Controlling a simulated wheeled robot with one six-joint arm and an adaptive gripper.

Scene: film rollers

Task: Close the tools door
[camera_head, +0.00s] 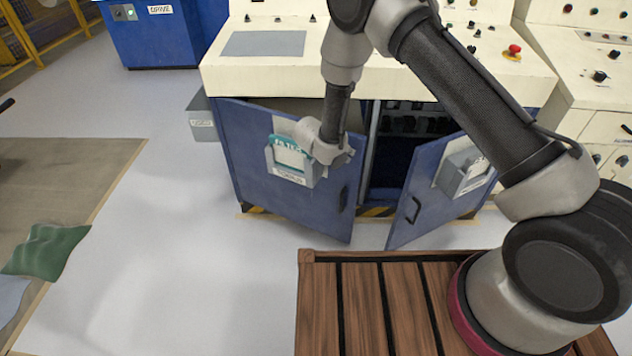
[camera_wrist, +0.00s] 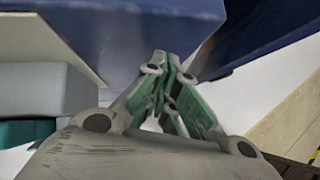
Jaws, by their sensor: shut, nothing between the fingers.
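A cream-topped control desk has a blue cabinet below with two doors, both standing ajar. The left blue door (camera_head: 250,165) carries a grey pocket with a teal packet (camera_head: 289,155); its label is too small to read surely. The right blue door (camera_head: 412,212) swings out further and carries another grey pocket (camera_head: 463,172). I cannot tell from the labels which is the tools door. My gripper (camera_wrist: 165,66) is shut and empty, close to a blue panel (camera_wrist: 130,35) in the wrist view. In the head view it is before the left door, beside its pocket; contact is unclear.
Dark shelves with small items (camera_head: 408,125) show between the doors. A wooden slatted platform (camera_head: 362,300) lies in front, below the doors. A red button (camera_head: 513,50) sits on the desk top. The pale floor (camera_head: 170,220) at left is open, with a green cloth (camera_head: 45,250) beyond.

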